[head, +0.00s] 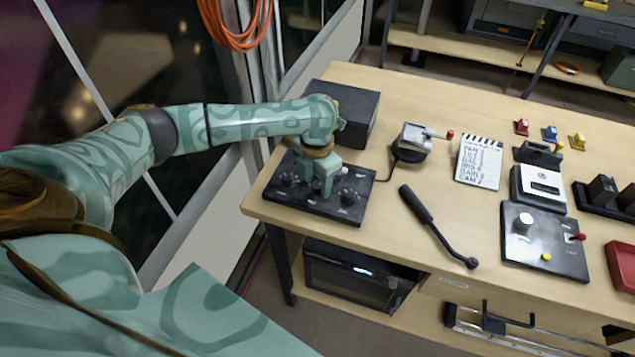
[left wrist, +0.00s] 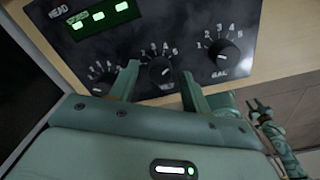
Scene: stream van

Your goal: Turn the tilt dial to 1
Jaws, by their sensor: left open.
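The black control panel (head: 340,213) lies at the left end of the table. It also fills the top of the left wrist view (left wrist: 190,28), with the word HEAD and three green displays. Three black dials show there: left (left wrist: 103,87), middle (left wrist: 160,70) and right (left wrist: 222,54), each with a number scale. The right one's label seems to read GAL; the other labels are hidden, so I cannot read which is tilt. My left gripper (head: 321,187) is open, its fingers (left wrist: 158,80) on both sides of the middle dial. Contact is unclear. What seems my right gripper (left wrist: 258,106) shows small.
A black box (head: 345,105) stands behind the panel. Another control panel (head: 525,258) is farther right. Bare tabletop lies between these.

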